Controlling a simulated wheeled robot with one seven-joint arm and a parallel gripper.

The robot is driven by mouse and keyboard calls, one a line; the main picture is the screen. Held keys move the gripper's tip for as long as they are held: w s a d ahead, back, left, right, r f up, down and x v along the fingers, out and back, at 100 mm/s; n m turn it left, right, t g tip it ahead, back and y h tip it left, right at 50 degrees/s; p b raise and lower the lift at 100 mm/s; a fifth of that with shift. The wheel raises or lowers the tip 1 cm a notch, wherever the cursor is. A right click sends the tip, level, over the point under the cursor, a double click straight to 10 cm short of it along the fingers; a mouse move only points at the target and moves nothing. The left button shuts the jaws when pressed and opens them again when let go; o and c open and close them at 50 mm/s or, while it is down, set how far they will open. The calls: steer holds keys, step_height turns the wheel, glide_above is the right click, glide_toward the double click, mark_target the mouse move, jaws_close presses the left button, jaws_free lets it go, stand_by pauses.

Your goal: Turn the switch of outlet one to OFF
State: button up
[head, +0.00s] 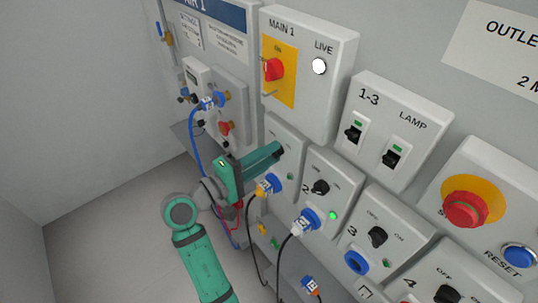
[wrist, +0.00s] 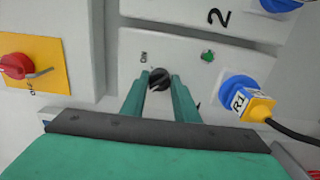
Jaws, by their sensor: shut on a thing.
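The outlet one box (head: 290,130) is on the wall, partly hidden by my arm in the head view. Its black rotary switch (wrist: 159,78) is between my two fingers in the wrist view. An ON label (wrist: 143,57) is beside the switch; any OFF label and the switch's exact angle are hidden by my fingers. My gripper (wrist: 159,88) is shut on the switch; in the head view my gripper (head: 277,152) reaches the box and hides the switch. A green lamp (wrist: 207,56) and a blue socket with a yellow plug marked R1 (wrist: 258,107) are on the same box.
The outlet two box (head: 333,170) is just right, with a plugged socket and a bright green lamp. Outlet three (head: 385,225) follows. The MAIN 1 box (head: 330,40) with a red switch is above. Black cables (head: 262,265) hang below. Open floor (head: 110,220) lies left.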

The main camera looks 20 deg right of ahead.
steer(key=shift+f, duration=0.1)
stand_by(0.3)
steer(key=o, duration=1.1)
steer(key=shift+c, duration=0.2)
steer(key=v, duration=1.1)
